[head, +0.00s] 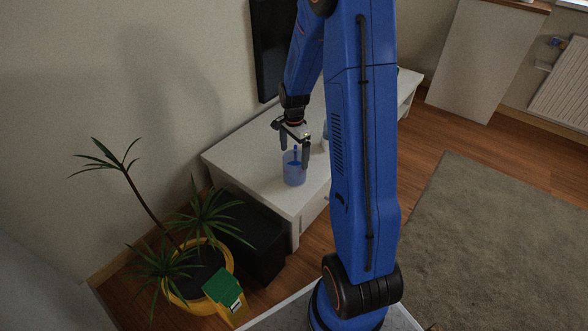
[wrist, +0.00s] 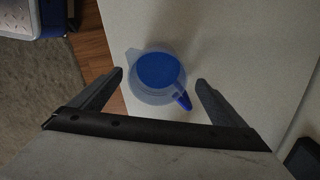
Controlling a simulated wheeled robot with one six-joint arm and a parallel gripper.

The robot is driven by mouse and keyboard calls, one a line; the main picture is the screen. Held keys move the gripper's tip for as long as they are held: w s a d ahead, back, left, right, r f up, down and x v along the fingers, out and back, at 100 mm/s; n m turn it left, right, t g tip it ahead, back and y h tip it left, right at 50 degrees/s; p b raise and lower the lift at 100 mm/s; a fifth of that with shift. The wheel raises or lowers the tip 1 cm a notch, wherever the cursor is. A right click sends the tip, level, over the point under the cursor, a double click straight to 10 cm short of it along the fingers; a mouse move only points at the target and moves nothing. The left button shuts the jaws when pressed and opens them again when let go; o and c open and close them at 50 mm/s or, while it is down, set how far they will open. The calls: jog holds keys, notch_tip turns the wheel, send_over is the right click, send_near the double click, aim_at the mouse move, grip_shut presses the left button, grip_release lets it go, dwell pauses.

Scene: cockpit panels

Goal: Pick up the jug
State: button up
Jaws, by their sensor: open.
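The jug (head: 294,172) is a translucent blue-grey container with a blue handle, standing upright on the white low cabinet (head: 240,157). The wrist view shows the jug (wrist: 143,91) from above, with a blue round inside, a spout at upper left and the blue handle at lower right. My gripper (head: 293,156) is above the jug in the head view. In the wrist view my gripper (wrist: 160,80) is open and empty, with one finger on each side of the jug. Gaps show between fingers and jug there; I cannot tell the exact height.
A potted plant in a yellow pot (head: 232,257), a green-and-yellow box (head: 224,292) and a black box (head: 262,245) stand left of the cabinet's front. A dark screen (head: 268,50) is behind it. A grey rug (head: 480,230) lies on the right. My arm hides part of the cabinet.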

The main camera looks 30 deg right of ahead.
jog(key=shift+s+d+f, duration=0.1)
jog(key=shift+s+f, duration=0.05)
jog(key=shift+f, duration=4.55)
jog(key=shift+c, duration=0.3)
jog(key=c, duration=1.5)
